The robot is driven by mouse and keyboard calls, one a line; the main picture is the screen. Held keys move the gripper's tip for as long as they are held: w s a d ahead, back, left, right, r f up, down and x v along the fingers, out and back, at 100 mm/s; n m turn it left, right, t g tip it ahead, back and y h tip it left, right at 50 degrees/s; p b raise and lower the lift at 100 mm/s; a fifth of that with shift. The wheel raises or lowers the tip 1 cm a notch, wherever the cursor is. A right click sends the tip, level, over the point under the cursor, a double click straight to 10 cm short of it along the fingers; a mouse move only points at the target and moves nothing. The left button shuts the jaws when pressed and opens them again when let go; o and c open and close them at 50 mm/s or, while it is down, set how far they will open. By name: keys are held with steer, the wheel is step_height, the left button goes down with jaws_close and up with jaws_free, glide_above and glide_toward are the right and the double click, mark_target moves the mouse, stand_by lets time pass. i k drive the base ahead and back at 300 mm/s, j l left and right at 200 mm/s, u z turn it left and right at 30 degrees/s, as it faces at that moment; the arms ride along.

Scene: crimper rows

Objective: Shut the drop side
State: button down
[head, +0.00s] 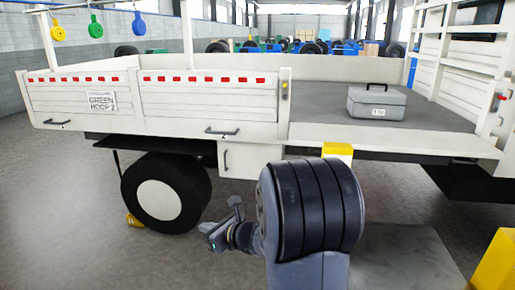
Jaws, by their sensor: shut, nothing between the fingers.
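The truck bed's near side has two white panels standing upright at the left, the left panel (80,95) and the middle panel (208,95). The right section is open, and a pale strip (390,138) runs along the bed edge there. It looks like the drop side lowered outward, but its full face is not visible and part is behind my arm. My gripper (212,236) is low, right of the truck wheel, below the bed and apart from the panels. It is small in view, shut and empty.
A grey case (377,102) stands on the open bed floor. A post (284,95) with a latch borders the opening. A wheel (160,193), an underbody box (248,160), a yellow block (337,150) and a yellow object (497,262) are nearby. Floor at lower left is clear.

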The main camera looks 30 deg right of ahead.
mark_target(453, 144)
steer(key=i+j+u, duration=0.1)
steer(key=i, duration=0.25)
steer(key=i+j+u, duration=0.1)
steer(key=i, duration=0.2)
steer(key=i+z, duration=0.2)
steer(key=z, duration=0.25)
steer(key=i+z, duration=0.25)
steer(key=z, duration=0.2)
steer(key=i+j+z, duration=0.1)
steer(key=z, duration=0.35)
steer(key=i+j, duration=0.05)
